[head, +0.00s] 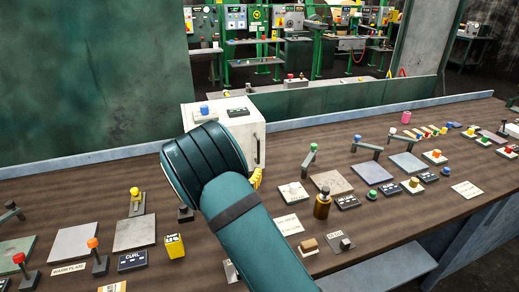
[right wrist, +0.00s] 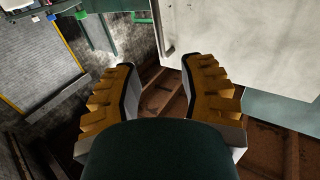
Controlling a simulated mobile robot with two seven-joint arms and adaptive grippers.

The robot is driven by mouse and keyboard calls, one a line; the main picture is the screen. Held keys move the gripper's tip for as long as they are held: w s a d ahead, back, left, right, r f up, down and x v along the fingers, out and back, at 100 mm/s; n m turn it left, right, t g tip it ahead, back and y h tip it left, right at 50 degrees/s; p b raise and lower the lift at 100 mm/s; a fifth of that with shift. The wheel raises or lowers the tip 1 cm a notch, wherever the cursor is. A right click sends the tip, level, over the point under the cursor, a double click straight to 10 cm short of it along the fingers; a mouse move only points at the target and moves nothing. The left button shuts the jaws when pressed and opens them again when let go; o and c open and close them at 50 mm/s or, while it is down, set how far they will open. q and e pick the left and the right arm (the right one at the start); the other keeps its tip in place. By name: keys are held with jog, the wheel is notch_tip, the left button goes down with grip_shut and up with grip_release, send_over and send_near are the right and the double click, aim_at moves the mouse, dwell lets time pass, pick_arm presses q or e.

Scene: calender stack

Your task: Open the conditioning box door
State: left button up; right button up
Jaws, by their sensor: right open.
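The conditioning box (head: 252,143) is a white box at the back of the bench, left of centre in the head view. My teal right arm hides most of its front. In the right wrist view, a pale face of the box (right wrist: 245,45) fills the upper right, with a thin upright bar like a handle (right wrist: 165,32) at its left edge. The door looks shut, but much of it is hidden. My right gripper (right wrist: 168,85) is open and empty, its yellow fingers below the bar and apart from it. One yellow finger shows beside the box in the head view (head: 256,180). My left gripper is not in view.
A brown bottle (head: 322,205), plates, levers and coloured buttons crowd the bench (head: 445,215) on both sides. A green wall (head: 90,80) stands behind at the left.

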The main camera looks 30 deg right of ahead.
aim_at(258, 151)
jog(key=b+x, duration=0.1)
jog(key=x, duration=1.2)
jog(key=shift+o, duration=0.2)
grip_shut()
